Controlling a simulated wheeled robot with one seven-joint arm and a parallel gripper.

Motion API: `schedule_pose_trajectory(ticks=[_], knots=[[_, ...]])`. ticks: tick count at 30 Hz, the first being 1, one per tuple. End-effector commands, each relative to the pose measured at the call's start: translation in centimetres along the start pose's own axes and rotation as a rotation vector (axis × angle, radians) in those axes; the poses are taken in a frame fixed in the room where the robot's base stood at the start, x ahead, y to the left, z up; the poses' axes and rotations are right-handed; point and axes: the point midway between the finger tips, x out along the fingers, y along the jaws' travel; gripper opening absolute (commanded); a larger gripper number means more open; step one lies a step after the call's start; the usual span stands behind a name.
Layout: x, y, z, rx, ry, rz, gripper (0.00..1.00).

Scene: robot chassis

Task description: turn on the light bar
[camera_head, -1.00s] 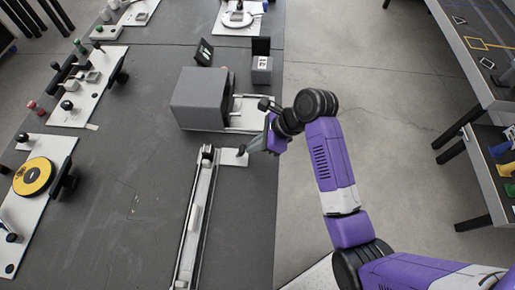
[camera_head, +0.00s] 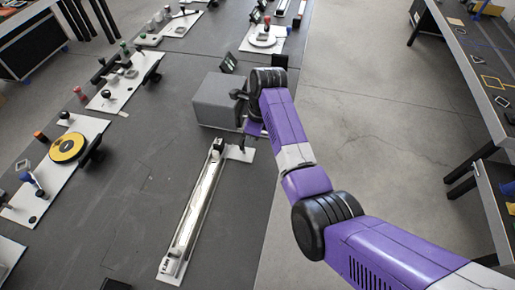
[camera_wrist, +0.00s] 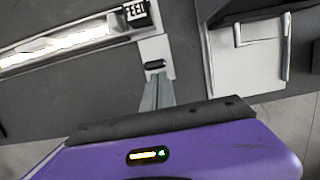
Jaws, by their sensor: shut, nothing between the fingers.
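The light bar (camera_head: 196,207) is a long, narrow fixture lying on the dark table, left of my arm. Its strip looks bright and glowing in the wrist view (camera_wrist: 58,42). A white plate (camera_head: 236,154) joins its far end and carries a small black switch (camera_wrist: 155,64). My gripper (camera_wrist: 157,82) is shut and empty, with its fingertips at or just short of the switch; I cannot tell whether they touch. In the head view my gripper (camera_head: 243,148) is partly hidden by my arm.
A grey box (camera_head: 215,100) stands just beyond the bar's far end. White panels with knobs and a yellow disc (camera_head: 67,147) line the left of the table. Bare table lies between them and the bar. Open floor is to the right.

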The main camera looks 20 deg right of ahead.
Motion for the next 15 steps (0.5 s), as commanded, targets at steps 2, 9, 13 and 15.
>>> schedule_pose_trajectory(ticks=[2, 9, 13, 15], knots=[[-0.09, -0.23, 0.61, -0.002, 0.070, 0.002, 0.00], [0.10, -0.21, 0.48, 0.002, 0.059, 0.002, 0.00], [-0.13, -0.21, 0.53, 0.002, 0.058, 0.002, 0.00], [-0.38, -0.20, 0.58, 0.002, 0.058, 0.002, 0.00]])
